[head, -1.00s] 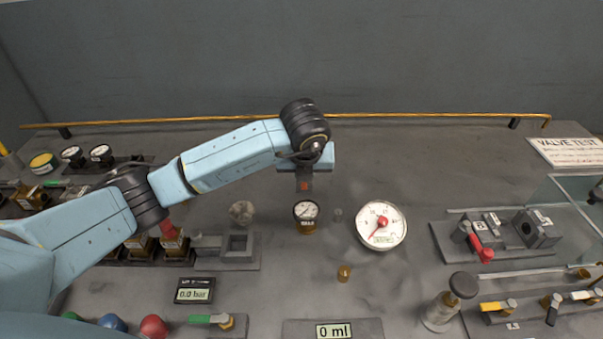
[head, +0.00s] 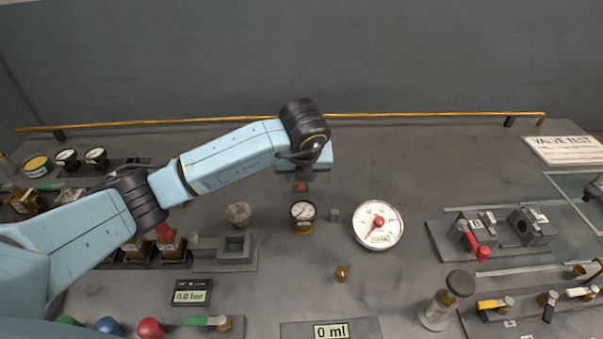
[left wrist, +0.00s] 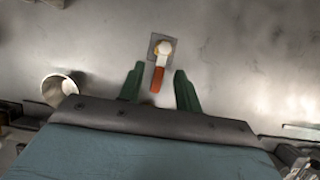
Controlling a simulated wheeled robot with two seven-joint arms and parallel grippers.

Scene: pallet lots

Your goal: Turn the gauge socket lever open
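The lever (left wrist: 157,80) shows in the left wrist view, with an orange-red handle on a pale and brass valve body (left wrist: 164,48) over a small square plate. My left gripper (left wrist: 157,84) is open, with one green finger on each side of the handle. I cannot tell whether either finger touches it. In the head view my left gripper (head: 301,184) is seen from above, behind a small dial gauge (head: 303,211) on a brass base. A small orange-red patch shows there, and the rest of the lever is hidden. My right gripper is not in view.
A large white gauge (head: 377,225) with a red hub stands to the right. A grey knob (head: 238,213) and a grey block with a square opening (head: 236,248) are to the left. A pale cup-like part (left wrist: 60,88) is left of the fingers.

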